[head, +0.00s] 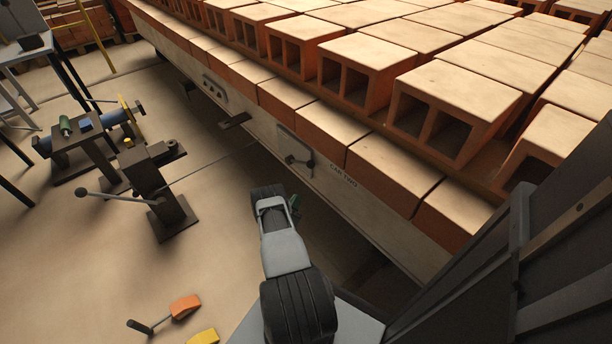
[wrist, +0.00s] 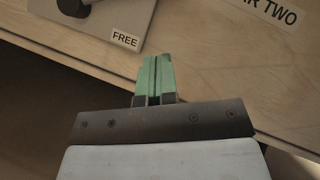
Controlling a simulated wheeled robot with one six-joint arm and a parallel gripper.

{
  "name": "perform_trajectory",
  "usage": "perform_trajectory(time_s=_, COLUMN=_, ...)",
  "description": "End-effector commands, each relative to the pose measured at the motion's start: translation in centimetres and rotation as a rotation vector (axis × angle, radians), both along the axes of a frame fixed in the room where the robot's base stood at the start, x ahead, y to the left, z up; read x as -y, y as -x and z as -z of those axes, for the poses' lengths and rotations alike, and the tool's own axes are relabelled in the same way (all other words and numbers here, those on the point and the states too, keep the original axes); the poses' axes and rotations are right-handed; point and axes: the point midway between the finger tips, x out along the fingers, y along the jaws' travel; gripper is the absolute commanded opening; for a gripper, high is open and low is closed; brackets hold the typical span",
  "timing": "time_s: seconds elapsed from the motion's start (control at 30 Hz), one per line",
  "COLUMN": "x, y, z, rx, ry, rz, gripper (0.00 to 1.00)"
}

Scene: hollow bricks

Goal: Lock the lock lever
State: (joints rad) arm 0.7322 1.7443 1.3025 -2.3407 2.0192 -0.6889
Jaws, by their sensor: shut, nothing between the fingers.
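The lock lever (head: 302,162) is a small dark handle on a pale plate (head: 291,143) on the side of the brick car, left of the words "CAR TWO". In the wrist view, the plate (wrist: 105,22) shows at the top left with the label "FREE" (wrist: 125,40). A dark rounded part (wrist: 74,6), likely the lever's end, is cut off by the top edge. My gripper (head: 296,203) is below the lever and apart from it. In the wrist view its green fingers (wrist: 154,75) are shut together and empty, below the label.
Hollow bricks (head: 448,95) cover the car on the right. A dark winch-like stand (head: 158,180) with a long lever stands on the left, and a cable runs from it towards the car. Orange (head: 185,306) and yellow (head: 203,337) pieces lie on the floor. Open floor lies between.

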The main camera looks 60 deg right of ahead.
Motion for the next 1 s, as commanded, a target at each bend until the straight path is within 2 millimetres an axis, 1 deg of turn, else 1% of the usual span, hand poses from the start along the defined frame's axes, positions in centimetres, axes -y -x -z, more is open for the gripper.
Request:
perform_trajectory(time_s=0.03, x=0.4, y=0.0, z=0.6, rx=0.002, ry=0.001, rz=0.001, gripper=0.00)
perform_trajectory(time_s=0.13, x=1.1, y=0.1, z=0.2, rx=0.002, ry=0.001, rz=0.001, gripper=0.00)
perform_trajectory(time_s=0.17, x=1.5, y=0.1, z=-0.2, rx=0.003, ry=0.002, rz=0.001, gripper=0.00)
perform_trajectory(time_s=0.2, x=2.4, y=0.2, z=-1.2, rx=0.004, ry=0.002, rz=0.003, gripper=0.00)
perform_trajectory(time_s=0.4, x=5.9, y=0.2, z=-3.2, rx=0.003, ry=0.003, rz=0.001, gripper=0.00)
perform_trajectory(time_s=0.53, x=7.8, y=0.2, z=-4.4, rx=0.003, ry=0.004, rz=0.001, gripper=0.00)
perform_trajectory(time_s=0.6, x=7.9, y=-0.3, z=-5.5, rx=0.004, ry=0.005, rz=-0.002, gripper=0.00)
perform_trajectory(time_s=0.7, x=8.2, y=-0.7, z=-6.6, rx=0.005, ry=0.006, rz=-0.002, gripper=0.00)
perform_trajectory(time_s=0.9, x=8.7, y=-1.2, z=-7.7, rx=0.004, ry=0.005, rz=-0.002, gripper=0.00)
perform_trajectory(time_s=1.0, x=8.7, y=-1.3, z=-7.9, rx=0.003, ry=0.005, rz=-0.001, gripper=0.00)
